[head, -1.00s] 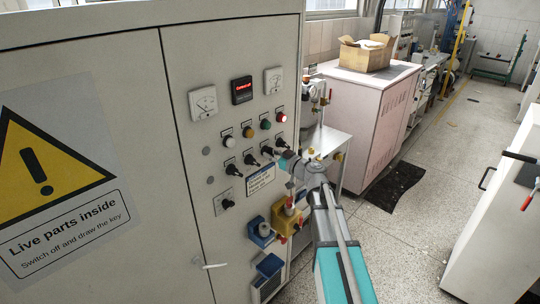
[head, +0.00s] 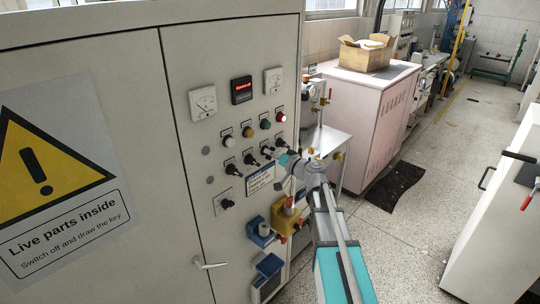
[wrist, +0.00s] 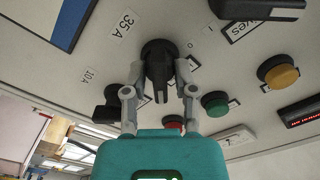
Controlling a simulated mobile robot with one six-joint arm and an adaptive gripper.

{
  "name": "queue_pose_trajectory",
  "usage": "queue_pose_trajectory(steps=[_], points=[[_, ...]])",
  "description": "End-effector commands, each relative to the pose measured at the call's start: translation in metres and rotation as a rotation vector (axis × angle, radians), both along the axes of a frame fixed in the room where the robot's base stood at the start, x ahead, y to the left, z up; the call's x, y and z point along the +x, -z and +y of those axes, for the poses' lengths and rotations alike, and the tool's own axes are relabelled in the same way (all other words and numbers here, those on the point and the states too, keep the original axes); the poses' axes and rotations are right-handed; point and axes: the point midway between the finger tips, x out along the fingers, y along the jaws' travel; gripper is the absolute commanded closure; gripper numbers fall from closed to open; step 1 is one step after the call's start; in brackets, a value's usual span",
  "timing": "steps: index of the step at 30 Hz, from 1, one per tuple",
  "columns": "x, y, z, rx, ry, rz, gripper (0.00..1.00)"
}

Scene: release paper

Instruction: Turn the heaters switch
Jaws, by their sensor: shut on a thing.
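A grey control cabinet (head: 240,60) fills the left and middle of the head view. A row of black rotary switches runs below its round lamps and buttons. My gripper (head: 270,152) is at the right part of this row and covers some of it. In the wrist view, the two grey fingers of my gripper (wrist: 160,94) stand on either side of a black rotary switch (wrist: 158,62) and are shut on it. Its pointed handle faces between the fingers. I cannot read a heaters label on it.
A black switch (wrist: 108,112) is close beside the left finger. Another black switch (wrist: 256,8), a green button (wrist: 215,103) and a yellow button (wrist: 280,72) are nearby. Open floor (head: 400,240) is at right.

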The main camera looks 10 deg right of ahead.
Motion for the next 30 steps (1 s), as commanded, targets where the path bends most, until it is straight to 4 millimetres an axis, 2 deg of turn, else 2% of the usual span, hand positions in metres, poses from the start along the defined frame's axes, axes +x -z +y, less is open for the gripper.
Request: queue_pose_trajectory(steps=[16,17,19,30], points=[[-0.0018,0.0008,0.0016,0.025,-0.005,0.021,1.00],[-0.0018,0.0008,0.0016,0.025,-0.005,0.021,0.60],[-0.0016,0.0007,0.0015,0.027,-0.004,0.021,0.49],[-0.0008,0.0001,0.0004,0.027,-0.001,0.020,0.49]])
